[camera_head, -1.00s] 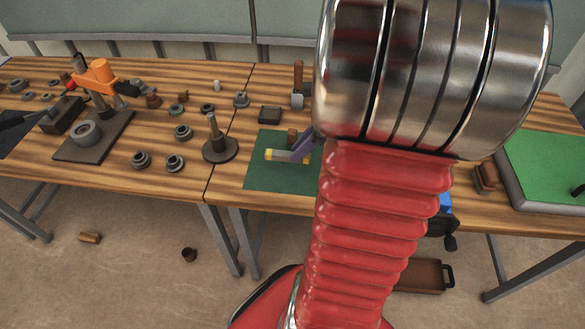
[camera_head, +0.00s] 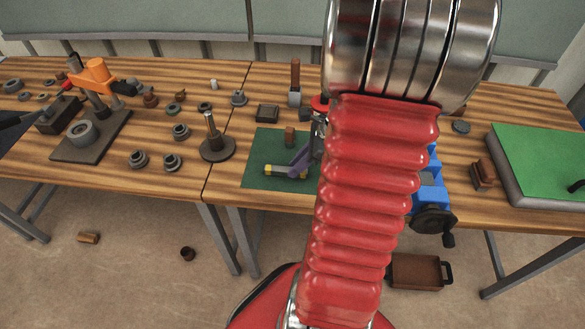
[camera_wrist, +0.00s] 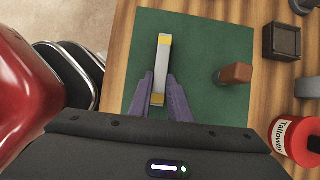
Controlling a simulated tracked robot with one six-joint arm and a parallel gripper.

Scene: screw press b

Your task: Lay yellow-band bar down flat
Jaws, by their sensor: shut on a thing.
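The yellow-band bar (camera_wrist: 161,66) is a slim grey bar with a yellow band near each end. In the wrist view it lies lengthwise between the purple fingers of my gripper (camera_wrist: 160,84), which is shut on it near its lower part. In the head view the bar (camera_head: 284,172) looks level, low over the front part of the green mat (camera_head: 258,152). I cannot tell whether it touches the mat. My gripper (camera_head: 299,164) reaches it from the right, and my arm hides part of that area.
A brown block (camera_wrist: 235,74) stands on the mat to the right of the bar. A dark square box (camera_wrist: 282,42) and a red labelled tin (camera_wrist: 297,140) are farther right. A blue vise (camera_head: 428,182) stands right of my arm. The mat left of the bar is clear.

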